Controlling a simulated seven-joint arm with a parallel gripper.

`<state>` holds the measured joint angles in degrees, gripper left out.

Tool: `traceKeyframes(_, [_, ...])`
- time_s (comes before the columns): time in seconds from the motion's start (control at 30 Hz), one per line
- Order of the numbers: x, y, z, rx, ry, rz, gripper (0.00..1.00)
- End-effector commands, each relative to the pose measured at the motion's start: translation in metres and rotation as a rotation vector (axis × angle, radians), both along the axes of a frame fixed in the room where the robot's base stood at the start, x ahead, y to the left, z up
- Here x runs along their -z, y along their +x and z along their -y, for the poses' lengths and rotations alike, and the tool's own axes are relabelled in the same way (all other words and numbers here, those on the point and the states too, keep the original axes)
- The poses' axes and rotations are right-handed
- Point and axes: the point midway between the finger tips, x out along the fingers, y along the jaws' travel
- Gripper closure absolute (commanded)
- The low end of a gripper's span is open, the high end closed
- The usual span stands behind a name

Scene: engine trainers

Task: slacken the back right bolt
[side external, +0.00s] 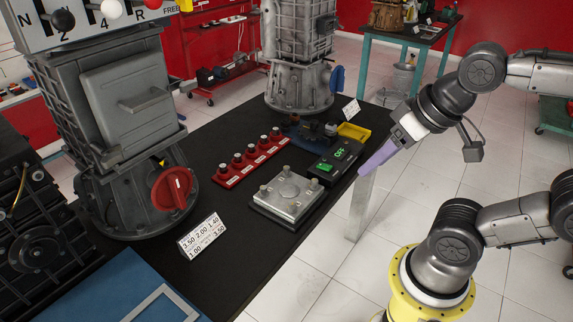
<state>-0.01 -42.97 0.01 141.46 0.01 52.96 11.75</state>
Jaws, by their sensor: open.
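A square metal plate (286,191) on a block lies near the right edge of the black table, with a bolt head standing near each corner. Which bolt counts as back right is not certain from this single angle, and how tight each one sits cannot be seen. My gripper (368,172), with pale purple fingers, is up and to the right of the plate, beside the table edge. It points down and left, apart from the bolts. The fingers overlap in this view, so the gap between them is hidden, and nothing shows held.
A black box with a green "OFF" display (336,157) sits just behind the plate. A red strip with several knobs (249,160) lies left of it. A number card (201,236) stands in front. A tall grey engine trainer (135,120) stands left. A yellow tray (354,131) is at the back.

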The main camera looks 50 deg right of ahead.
Motion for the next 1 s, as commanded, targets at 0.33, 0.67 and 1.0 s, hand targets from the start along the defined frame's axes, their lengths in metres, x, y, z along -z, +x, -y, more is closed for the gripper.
traceKeyframes(0.33, [-0.059, 0.069, 0.009, 0.425, 0.207, -0.013, 0.46])
traceKeyframes(0.67, [-0.065, 0.181, 0.042, 0.87, 0.35, -0.118, 0.46])
traceKeyframes(1.0, [0.008, 0.285, 0.103, 1.219, 0.388, -0.258, 0.46])
